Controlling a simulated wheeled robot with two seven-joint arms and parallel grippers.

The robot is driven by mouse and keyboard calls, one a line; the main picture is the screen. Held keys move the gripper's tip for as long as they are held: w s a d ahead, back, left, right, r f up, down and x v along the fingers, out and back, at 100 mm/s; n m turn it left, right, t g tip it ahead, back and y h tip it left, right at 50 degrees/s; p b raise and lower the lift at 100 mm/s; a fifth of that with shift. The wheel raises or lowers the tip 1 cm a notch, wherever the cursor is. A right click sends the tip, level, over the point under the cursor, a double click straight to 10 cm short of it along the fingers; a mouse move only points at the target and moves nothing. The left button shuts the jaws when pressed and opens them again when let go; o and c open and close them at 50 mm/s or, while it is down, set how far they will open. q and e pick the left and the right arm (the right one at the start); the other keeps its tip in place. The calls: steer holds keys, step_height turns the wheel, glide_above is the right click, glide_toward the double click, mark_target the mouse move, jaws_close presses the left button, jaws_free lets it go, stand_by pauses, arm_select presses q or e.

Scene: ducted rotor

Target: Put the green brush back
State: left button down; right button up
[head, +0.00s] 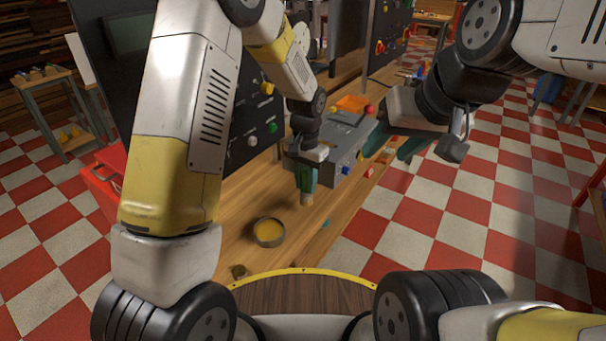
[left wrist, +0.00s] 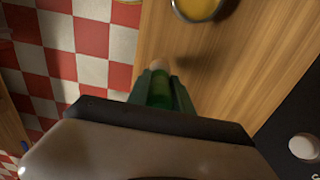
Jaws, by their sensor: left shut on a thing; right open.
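My left gripper (head: 306,182) points down over the wooden workbench (head: 225,235) and is shut on the green brush (head: 307,200). The brush's pale tip points down, close above the bench; I cannot tell whether it touches. In the left wrist view the green brush (left wrist: 158,90) sits between the fingers with its tip out beyond them. A round metal dish (head: 268,241) with yellow contents stands on the bench, left of and nearer than the brush. It also shows in the left wrist view (left wrist: 200,10). My right gripper (head: 408,147) is open and empty near the bench's right edge.
A grey box (head: 347,160) with coloured knobs stands behind the left gripper, with an orange tray (head: 352,103) beyond. A black panel (head: 252,140) with knobs borders the bench at left. A red case (head: 97,185) is further left.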

mark_target(303, 190)
arm_select(q)
steer(key=shift+w+a, duration=0.15)
steer(key=shift+w, duration=0.05)
steer(key=f, duration=0.3)
steer(key=shift+w+a, duration=0.3)
steer(key=shift+w, duration=0.05)
steer(key=shift+f, duration=0.3)
steer(key=shift+f, duration=0.15)
steer(key=c, duration=1.1)
jaws_free()
steer(key=shift+c, duration=0.2)
